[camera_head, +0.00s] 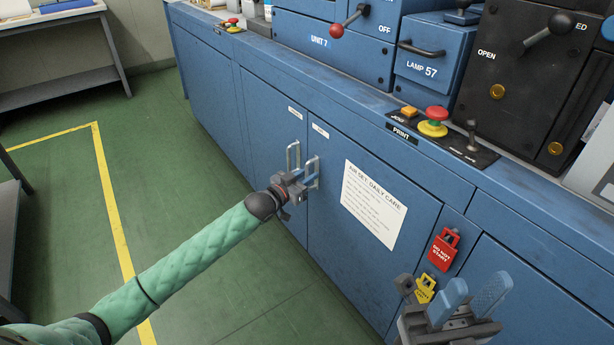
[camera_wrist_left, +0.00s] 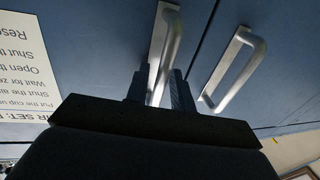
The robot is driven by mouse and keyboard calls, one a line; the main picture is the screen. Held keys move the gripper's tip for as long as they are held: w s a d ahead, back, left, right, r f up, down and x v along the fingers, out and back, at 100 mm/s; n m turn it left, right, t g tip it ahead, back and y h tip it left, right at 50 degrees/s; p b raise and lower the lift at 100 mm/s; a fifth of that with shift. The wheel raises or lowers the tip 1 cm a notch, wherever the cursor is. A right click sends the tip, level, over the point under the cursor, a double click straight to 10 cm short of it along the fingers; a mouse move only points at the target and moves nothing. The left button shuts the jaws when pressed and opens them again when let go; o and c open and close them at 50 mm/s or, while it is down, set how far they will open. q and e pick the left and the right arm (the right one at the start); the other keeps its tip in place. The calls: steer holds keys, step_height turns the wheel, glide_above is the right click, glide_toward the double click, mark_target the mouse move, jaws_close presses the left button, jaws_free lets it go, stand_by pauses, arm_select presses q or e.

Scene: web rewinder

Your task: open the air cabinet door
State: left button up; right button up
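The air cabinet door (camera_head: 345,240) is the blue door with the white "AIR SET: DAILY CARE" sheet (camera_head: 373,205); it is closed flush. Its silver bar handle (camera_head: 312,168) is upright near its left edge. My left gripper (camera_head: 303,180) is at this handle. In the left wrist view the handle (camera_wrist_left: 169,50) runs between the two dark fingers (camera_wrist_left: 160,88), which sit close on either side of it. My right gripper (camera_head: 470,300) is open and empty at the lower right, its two blue fingers apart, in front of the cabinet.
The neighbouring door's handle (camera_head: 293,156) is just to the left, also in the left wrist view (camera_wrist_left: 238,70). A red tag (camera_head: 444,248) and a yellow tag (camera_head: 425,288) hang right of the door. The green floor (camera_head: 180,180) before the cabinets is clear.

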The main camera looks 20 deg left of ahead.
arm_select(q)
jaws_close()
steer(key=shift+s, duration=0.1)
